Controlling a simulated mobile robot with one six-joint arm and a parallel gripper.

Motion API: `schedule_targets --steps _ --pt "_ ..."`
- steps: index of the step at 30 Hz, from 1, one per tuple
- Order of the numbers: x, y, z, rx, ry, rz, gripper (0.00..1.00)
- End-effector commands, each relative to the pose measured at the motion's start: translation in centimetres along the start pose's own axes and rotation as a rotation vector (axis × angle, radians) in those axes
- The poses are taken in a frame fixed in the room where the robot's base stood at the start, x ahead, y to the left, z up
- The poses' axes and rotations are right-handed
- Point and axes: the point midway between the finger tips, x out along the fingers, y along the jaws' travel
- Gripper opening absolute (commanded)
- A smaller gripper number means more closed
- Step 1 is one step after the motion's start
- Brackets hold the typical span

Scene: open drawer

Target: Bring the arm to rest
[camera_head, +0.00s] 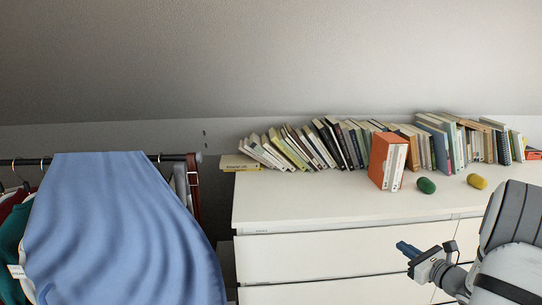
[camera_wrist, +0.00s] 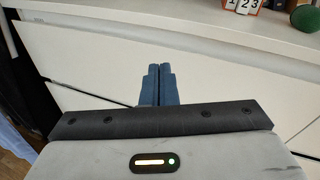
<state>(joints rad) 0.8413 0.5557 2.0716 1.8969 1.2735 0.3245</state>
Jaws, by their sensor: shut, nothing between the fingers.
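My gripper (camera_head: 403,247) is at the lower right of the head view, in front of the white dresser (camera_head: 300,215). Its blue fingers are shut together with nothing between them. The wrist view also shows the closed fingers (camera_wrist: 158,75), pointing at the white drawer fronts (camera_wrist: 100,55). The fingers appear apart from the dresser, though the exact gap is hard to tell. My arm comes in from the right edge of the head view, bent, with its grey links partly covering the dresser's right side.
A row of leaning books (camera_head: 300,147) lines the dresser's back. An orange box (camera_head: 383,160), a green object (camera_head: 426,185) and a yellow object (camera_head: 477,181) stand on top. A clothes rack with a blue cloth (camera_head: 115,235) is at left. The dresser's front top is clear.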

Motion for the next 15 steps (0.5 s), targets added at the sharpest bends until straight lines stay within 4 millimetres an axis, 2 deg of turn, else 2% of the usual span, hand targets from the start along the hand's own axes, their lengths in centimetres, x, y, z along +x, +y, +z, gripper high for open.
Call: schedule_targets --steps 1,4,7,9,12,15 --pt "0.9 3.0 4.1 -0.075 0.018 0.106 0.00" --pt "1.6 9.3 8.8 -0.234 0.064 0.318 0.00" --pt "0.9 15.8 13.1 -0.429 0.108 0.541 0.00" --pt "-0.4 20.1 15.8 -0.585 0.134 0.702 0.00" --pt "-3.3 25.1 18.9 -0.822 0.163 0.916 0.00" --pt "-6.8 28.6 21.5 -1.078 0.182 1.112 0.00"
